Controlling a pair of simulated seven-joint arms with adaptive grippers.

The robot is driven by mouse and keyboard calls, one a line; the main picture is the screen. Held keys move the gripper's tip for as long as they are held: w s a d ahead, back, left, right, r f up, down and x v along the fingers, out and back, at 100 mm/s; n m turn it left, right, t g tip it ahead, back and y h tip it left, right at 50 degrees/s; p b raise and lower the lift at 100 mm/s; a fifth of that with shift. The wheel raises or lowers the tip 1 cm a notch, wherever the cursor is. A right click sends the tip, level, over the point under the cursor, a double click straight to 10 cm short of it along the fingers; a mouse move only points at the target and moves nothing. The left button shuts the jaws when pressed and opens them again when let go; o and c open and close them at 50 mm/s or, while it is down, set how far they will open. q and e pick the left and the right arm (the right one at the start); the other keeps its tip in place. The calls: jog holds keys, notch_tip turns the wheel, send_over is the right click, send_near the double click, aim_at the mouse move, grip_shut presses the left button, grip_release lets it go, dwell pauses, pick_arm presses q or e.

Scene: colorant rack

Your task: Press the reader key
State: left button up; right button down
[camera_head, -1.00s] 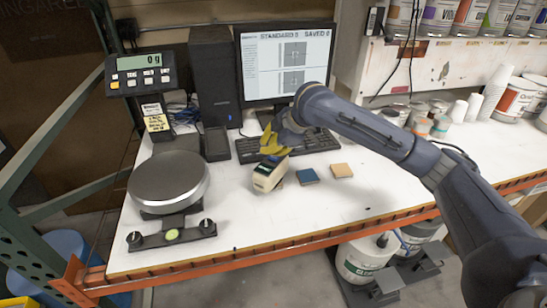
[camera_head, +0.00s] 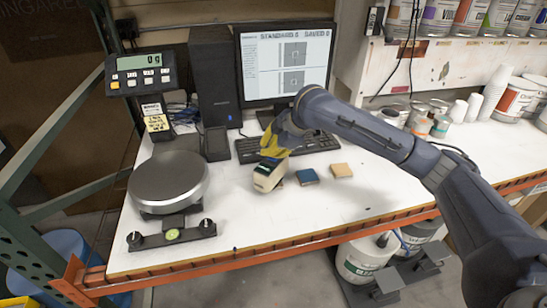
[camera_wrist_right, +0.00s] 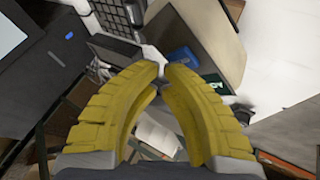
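My left gripper is out of view.
A blue tile (camera_head: 307,177) and a tan tile (camera_head: 341,170) lie right of the reader. A keyboard (camera_head: 318,142) and monitor (camera_head: 286,62) are behind. The round scale (camera_head: 168,182) stands left. The bench front is clear.

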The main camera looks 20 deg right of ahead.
jog(key=shift+f, duration=0.2)
jog(key=shift+r, duration=0.1)
dwell(0.4)
jog(key=shift+r, duration=0.7)
jog(key=shift+r, duration=0.1)
jog(key=shift+r, duration=2.4)
